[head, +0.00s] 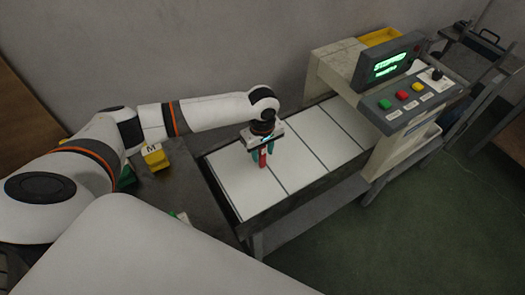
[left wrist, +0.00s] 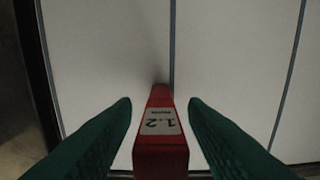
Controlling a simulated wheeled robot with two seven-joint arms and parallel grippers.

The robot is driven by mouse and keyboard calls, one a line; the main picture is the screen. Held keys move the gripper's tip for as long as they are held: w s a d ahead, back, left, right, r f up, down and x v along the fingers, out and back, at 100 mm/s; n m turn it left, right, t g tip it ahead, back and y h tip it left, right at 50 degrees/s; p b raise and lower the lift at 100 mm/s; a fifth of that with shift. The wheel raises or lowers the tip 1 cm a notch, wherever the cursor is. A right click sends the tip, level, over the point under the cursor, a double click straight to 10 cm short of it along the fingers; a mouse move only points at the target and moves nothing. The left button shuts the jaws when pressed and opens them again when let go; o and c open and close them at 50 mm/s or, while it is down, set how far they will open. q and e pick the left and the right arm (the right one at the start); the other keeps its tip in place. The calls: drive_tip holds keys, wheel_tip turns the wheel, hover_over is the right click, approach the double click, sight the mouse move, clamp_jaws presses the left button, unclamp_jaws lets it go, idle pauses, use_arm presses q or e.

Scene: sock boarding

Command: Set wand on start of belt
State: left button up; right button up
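The red wand (head: 262,159) stands roughly upright on the near, left end of the belt (head: 235,190), a row of white panels with dark seams. In the left wrist view the wand (left wrist: 160,148) shows a pale label reading "1.2", and its far end seems to meet the belt near a seam. My left gripper (head: 260,150) is directly above, with its green fingers on either side of the wand. The fingers (left wrist: 160,103) look open, with a narrow gap on each side of the wand. My right gripper is out of view.
A machine with a green-lit display (head: 388,64) and coloured buttons straddles the belt to the right. A yellow block marked M (head: 154,157) and green pieces lie on the dark table (head: 180,185) at left. A cart (head: 490,50) stands far right.

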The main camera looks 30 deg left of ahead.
use_arm(q)
wheel_tip(320, 180, up, 12)
drive_tip(key=shift+f+b, duration=0.1)
drive_tip(key=shift+b, duration=0.45)
idle(2.0)
